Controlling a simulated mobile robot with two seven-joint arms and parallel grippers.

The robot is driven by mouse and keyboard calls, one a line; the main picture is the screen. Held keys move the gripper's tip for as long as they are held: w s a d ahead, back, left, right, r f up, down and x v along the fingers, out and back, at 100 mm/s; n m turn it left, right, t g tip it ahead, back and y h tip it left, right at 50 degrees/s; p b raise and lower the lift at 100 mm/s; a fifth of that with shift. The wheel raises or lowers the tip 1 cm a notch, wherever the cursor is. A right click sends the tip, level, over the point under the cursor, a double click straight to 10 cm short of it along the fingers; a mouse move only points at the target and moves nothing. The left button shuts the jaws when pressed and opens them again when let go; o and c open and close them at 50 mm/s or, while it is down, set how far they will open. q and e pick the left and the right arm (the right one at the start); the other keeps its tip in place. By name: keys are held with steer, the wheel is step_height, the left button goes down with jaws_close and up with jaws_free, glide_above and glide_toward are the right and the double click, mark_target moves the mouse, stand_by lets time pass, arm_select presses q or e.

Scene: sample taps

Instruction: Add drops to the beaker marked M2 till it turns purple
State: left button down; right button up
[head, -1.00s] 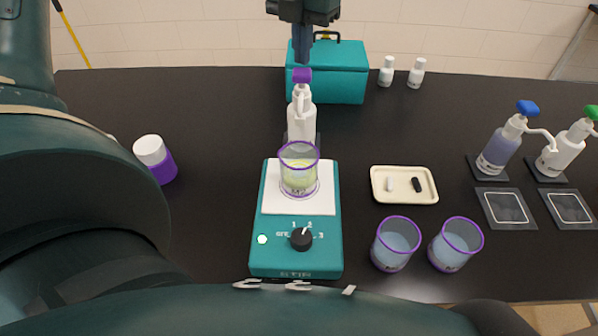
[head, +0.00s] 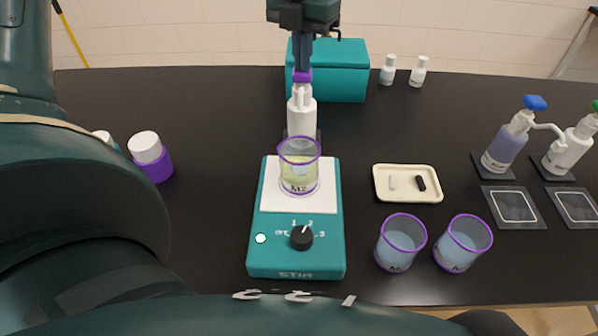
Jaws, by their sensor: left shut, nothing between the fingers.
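The beaker marked M2 (head: 299,176) has a purple rim and holds pale yellow-green liquid. It stands on the white top of the teal stirrer (head: 296,258). Right behind it is a white pump bottle (head: 301,115) with a purple head (head: 302,75), its spout facing the beaker. My left gripper (head: 302,66) points down with its fingers shut and empty, its tips at the purple head. Whether they touch it I cannot tell for sure. My right gripper is not in view.
Two purple-rimmed beakers (head: 400,243) (head: 463,243) stand right of the stirrer. A cream tray (head: 407,196) holds a white and a black bar. Blue-headed (head: 506,140) and green-headed (head: 570,145) pump bottles stand at right. A teal box (head: 341,72) is behind; a purple-white jar (head: 150,157) is at left.

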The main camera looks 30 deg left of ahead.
arm_select(q)
steer(key=shift+r+p, duration=0.85)
steer(key=shift+r, duration=0.5)
step_height(320, 180, up, 6)
steer(key=p, duration=0.3)
stand_by(0.3)
stand_by(0.4)
